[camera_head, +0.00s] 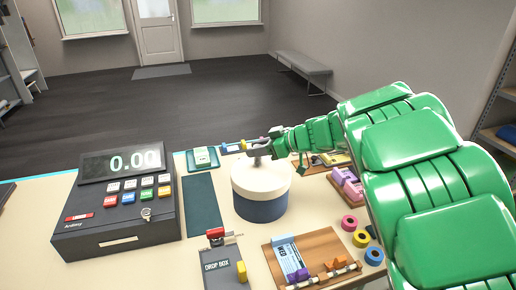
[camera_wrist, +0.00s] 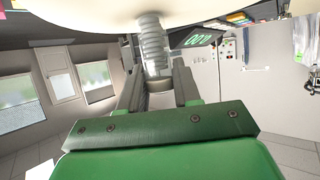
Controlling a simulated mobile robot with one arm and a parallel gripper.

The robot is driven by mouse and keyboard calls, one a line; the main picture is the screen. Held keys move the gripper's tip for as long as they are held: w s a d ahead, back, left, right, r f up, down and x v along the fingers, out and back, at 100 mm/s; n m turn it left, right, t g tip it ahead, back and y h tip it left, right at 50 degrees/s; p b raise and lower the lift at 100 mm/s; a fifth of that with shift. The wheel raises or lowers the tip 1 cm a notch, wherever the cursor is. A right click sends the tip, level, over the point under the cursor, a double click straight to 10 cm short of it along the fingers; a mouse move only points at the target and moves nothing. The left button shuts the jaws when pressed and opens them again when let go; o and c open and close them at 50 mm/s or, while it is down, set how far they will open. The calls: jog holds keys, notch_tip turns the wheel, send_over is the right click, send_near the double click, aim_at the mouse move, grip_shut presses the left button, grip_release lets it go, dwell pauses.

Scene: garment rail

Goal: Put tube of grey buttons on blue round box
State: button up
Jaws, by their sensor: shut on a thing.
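The blue round box (camera_head: 262,208) with a white lid stands in the middle of the counter. My gripper (camera_head: 268,149) reaches in from the right and is just above the lid. In the wrist view my gripper (camera_wrist: 155,75) is shut on a clear ribbed-looking tube of grey buttons (camera_wrist: 152,42). The tube's far end meets the pale round surface (camera_wrist: 80,18), which looks like the box lid; I cannot tell whether it touches or only overlaps it. In the head view the tube is small and partly hidden by the fingers.
A cash register (camera_head: 118,205) stands left of the box. A drop box (camera_head: 222,264) is in front, with a wooden tray (camera_head: 285,243) to its right. Coloured rolls (camera_head: 361,238) and pink items (camera_head: 347,184) lie right of the box. A dark mat (camera_head: 202,205) lies left of it.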

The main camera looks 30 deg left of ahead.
jog(key=shift+f, duration=0.1)
jog(key=o, duration=1)
jog(key=shift+o, duration=0.2)
jog(key=shift+d+r, duration=0.1)
jog(key=shift+r, duration=0.15)
jog(key=v, duration=1.1)
jog(key=shift+d, duration=0.35)
jog(key=shift+r, duration=0.1)
